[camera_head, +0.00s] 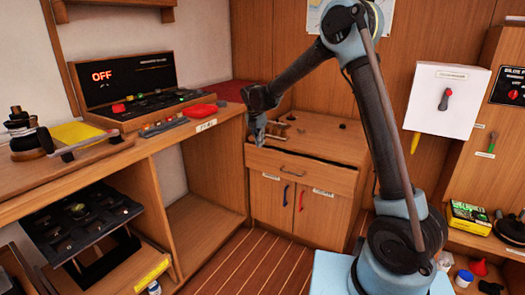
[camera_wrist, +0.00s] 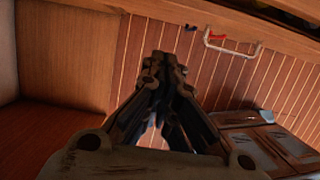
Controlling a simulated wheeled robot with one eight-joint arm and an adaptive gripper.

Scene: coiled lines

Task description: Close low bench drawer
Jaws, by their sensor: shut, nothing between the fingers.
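The low wooden bench (camera_head: 326,136) stands at the back, its drawer (camera_head: 310,174) above two cupboard doors. The drawer sits a little out, with a dark gap along its top edge. Its pale bar handle (camera_head: 291,168) is at the front, and the handle also shows at the upper right in the wrist view (camera_wrist: 232,50). My gripper (camera_head: 259,140) points down near the left end of the drawer, and I cannot tell whether it touches it. In the wrist view my gripper (camera_wrist: 163,62) is shut and empty, left of the handle.
Blue (camera_head: 285,194) and red (camera_head: 301,201) door handles are below the drawer. A long wooden counter (camera_head: 190,129) with a control panel (camera_head: 126,91) runs along the left. The plank floor (camera_head: 245,262) in front is clear. A white box (camera_head: 447,99) hangs at right.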

